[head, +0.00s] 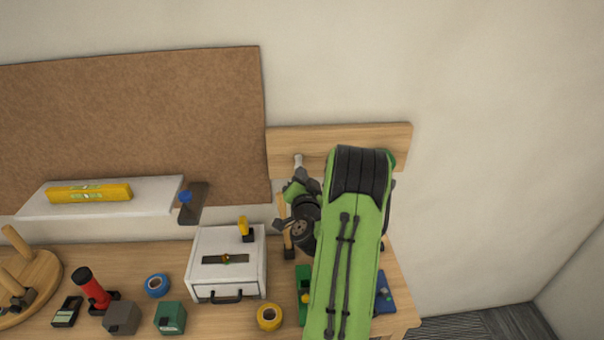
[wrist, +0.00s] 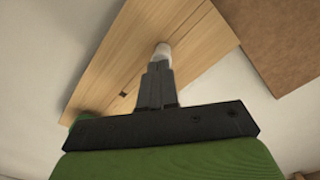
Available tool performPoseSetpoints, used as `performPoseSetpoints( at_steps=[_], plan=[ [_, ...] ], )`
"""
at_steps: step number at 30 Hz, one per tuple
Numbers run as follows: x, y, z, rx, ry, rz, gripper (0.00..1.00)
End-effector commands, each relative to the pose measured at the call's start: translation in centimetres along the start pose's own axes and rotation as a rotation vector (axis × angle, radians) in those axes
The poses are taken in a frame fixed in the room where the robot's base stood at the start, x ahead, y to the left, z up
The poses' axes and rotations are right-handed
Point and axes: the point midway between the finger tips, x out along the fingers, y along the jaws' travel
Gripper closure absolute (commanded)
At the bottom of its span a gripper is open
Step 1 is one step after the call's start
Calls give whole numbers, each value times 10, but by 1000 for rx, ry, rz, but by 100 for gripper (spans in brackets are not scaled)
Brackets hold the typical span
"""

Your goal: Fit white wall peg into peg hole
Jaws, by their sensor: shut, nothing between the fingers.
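The white wall peg (head: 298,160) is at the wooden wall rail (head: 340,135), towards its left part. In the wrist view the peg (wrist: 163,50) shows just beyond my fingertips, against the rail (wrist: 150,30). How deep it sits in the rail cannot be told. My gripper (wrist: 160,68) is shut and empty, its tips lined up with the peg's near end; whether they touch it is unclear. In the head view my gripper (head: 299,179) is just below the peg. A small dark square opening (wrist: 123,95) shows in the rail. My arm hides part of the rail.
A brown board (head: 150,110) hangs left of the rail. Below are a shelf (head: 150,197) with a yellow level (head: 90,193), a white case (head: 228,240), yellow tape (head: 269,317) and blue tape (head: 157,285) on the bench. The wall right of the rail is bare.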

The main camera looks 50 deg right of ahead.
Motion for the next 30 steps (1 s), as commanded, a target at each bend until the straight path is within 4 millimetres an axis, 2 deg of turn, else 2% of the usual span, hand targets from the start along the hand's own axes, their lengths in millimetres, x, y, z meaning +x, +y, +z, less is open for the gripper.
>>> performPoseSetpoints(
  at_steps=[30],
  plan=[
    [13, 0, 1, 0, -1, -2, 100]
  ],
)
